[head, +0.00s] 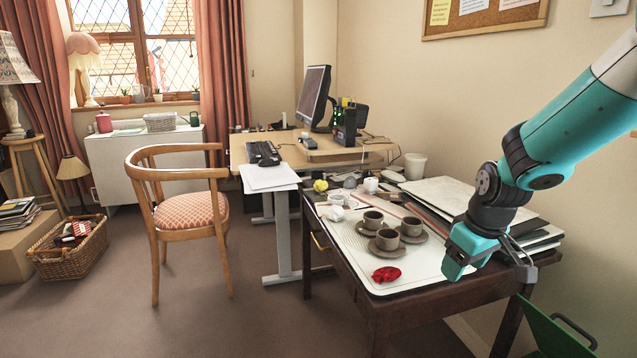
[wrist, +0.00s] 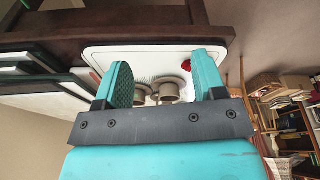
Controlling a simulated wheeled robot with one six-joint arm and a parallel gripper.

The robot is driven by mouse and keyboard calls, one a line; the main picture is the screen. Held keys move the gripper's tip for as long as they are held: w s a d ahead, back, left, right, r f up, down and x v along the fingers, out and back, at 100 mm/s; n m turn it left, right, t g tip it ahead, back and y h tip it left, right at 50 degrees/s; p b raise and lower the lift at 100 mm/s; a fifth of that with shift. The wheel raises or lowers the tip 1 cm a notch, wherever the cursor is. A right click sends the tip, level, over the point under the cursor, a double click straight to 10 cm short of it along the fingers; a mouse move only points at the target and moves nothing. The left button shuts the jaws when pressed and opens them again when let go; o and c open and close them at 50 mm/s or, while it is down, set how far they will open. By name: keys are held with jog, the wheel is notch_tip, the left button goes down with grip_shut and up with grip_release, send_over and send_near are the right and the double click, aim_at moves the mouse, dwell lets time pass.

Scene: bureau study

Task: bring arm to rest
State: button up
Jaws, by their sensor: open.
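My arm reaches in from the right in the head view. My gripper (head: 492,262) hangs over the right front part of the small dark table (head: 405,308), in front of the stacked folders. In the wrist view my gripper (wrist: 160,88) has its two teal fingers wide apart with nothing between them. Beyond the fingers, several brown cups on saucers and a white tray (wrist: 110,54) are visible. I cannot tell the exact height of the gripper above the table.
On the white tray (head: 350,240) stand several brown cups (head: 387,239) on saucers and a crumpled red thing (head: 386,274). Folders (head: 455,195) lie behind my gripper. A green bin (head: 555,335) stands at the lower right. A wooden chair (head: 185,205) is at left; the carpet ahead is clear.

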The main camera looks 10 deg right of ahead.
jog(key=s+a+r+n+y, duration=0.1)
jog(key=s+a+r, duration=0.2)
jog(key=s+a, duration=0.35)
jog(key=s+a+r+n+y, duration=0.1)
jog(key=s+a+r+y, duration=0.15)
jog(key=a, duration=0.75)
jog(key=s+a+r+n+g+p, duration=0.1)
jog(key=s+a+r, duration=0.15)
jog(key=s, duration=0.45)
jog(key=s+a+r+n+g, duration=0.1)
jog(key=s+a+r+g, duration=0.1)
jog(key=s+a, duration=0.3)
notch_tip(320, 180, up, 19)
jog(key=d+p, duration=0.1)
jog(key=p, duration=1.8)
jog(key=shift+s+p, duration=0.3)
jog(key=shift+s, duration=0.05)
jog(key=shift+y, duration=0.25)
jog(key=shift+c, duration=0.2)
